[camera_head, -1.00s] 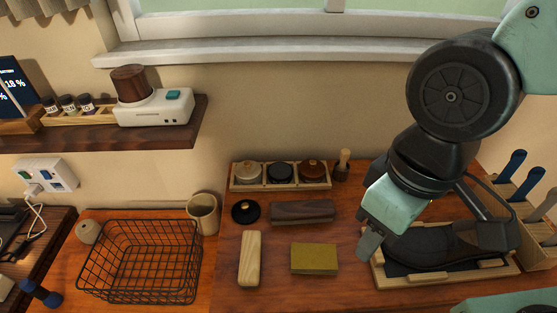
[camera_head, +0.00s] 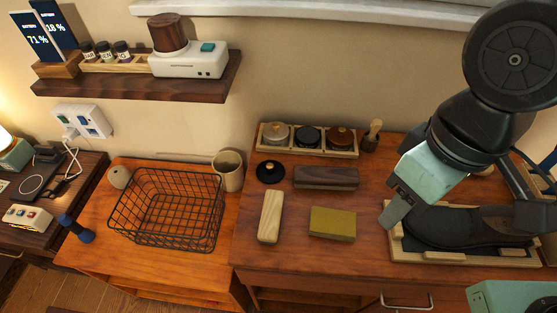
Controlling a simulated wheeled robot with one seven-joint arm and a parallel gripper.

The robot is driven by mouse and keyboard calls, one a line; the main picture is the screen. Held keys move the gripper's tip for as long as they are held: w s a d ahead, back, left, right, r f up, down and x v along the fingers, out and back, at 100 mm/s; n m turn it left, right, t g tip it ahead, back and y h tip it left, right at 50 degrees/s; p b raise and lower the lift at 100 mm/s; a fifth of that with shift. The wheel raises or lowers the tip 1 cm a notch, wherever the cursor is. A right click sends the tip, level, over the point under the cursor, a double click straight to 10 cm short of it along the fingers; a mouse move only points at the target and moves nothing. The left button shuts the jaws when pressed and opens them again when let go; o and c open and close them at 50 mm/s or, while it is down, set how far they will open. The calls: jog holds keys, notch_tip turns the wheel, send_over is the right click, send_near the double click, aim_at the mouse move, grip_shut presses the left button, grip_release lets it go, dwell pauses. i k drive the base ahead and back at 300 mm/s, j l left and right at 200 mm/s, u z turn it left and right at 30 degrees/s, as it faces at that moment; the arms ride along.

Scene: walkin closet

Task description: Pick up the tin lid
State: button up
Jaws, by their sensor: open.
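A small round black lid (camera_head: 270,171) with a light-coloured knob lies on the wooden bench top, in front of a rack of tins. It looks like the tin lid. In the rack (camera_head: 309,150) stand three round tins: a grey one (camera_head: 276,134), a black one (camera_head: 308,137) and a brown one (camera_head: 341,138). My gripper (camera_head: 394,214) is open and empty, pointing down-left at the left end of the shoe stand. It is well to the right of the lid and apart from it.
Between my gripper and the lid lie a dark wood block (camera_head: 326,177) and an olive block (camera_head: 332,223). A pale wood block (camera_head: 270,216) lies in front of the lid. A wire basket (camera_head: 168,207) and a cup (camera_head: 228,170) are left. A dark shoe (camera_head: 470,226) sits right.

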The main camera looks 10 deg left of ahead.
aim_at(270, 172)
jog(key=j, duration=0.7)
jog(key=i+j, duration=0.1)
jog(key=j, duration=0.55)
